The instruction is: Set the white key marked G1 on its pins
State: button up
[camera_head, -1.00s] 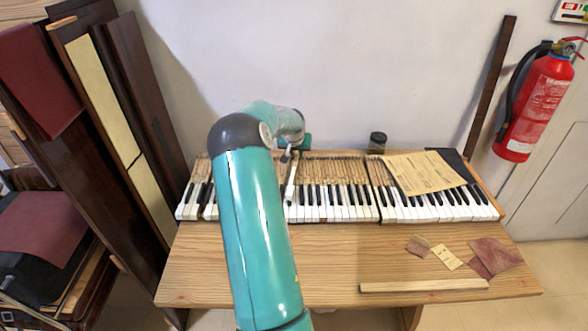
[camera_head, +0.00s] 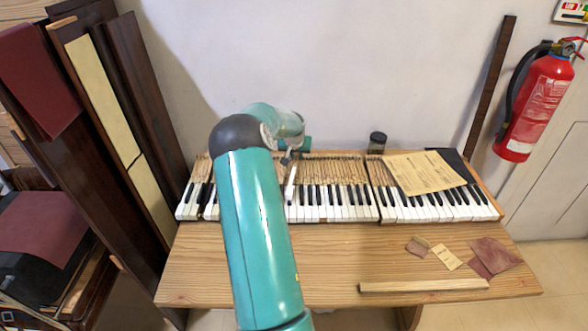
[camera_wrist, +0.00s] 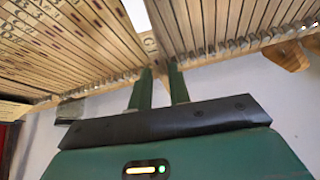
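A white key (camera_head: 291,184) stands out among the piano keys left of the middle of the keyboard (camera_head: 335,213), beside my arm. My gripper (camera_head: 287,158) is over the wooden rear part of the keys, at the back end of that key. In the wrist view a white key top (camera_wrist: 137,14) shows beyond my gripper (camera_wrist: 160,72). The two green fingers are a little apart there, with their tips at the wooden key ends.
My arm hides part of the keyboard's left half. A dark jar (camera_head: 377,142) and a paper sheet (camera_head: 425,172) are at the back right. A wooden strip (camera_head: 424,286) and paper scraps (camera_head: 446,257) lie on the desk (camera_head: 340,260). A wall is close behind.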

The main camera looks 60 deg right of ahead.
jog(key=shift+f, duration=0.45)
grip_shut()
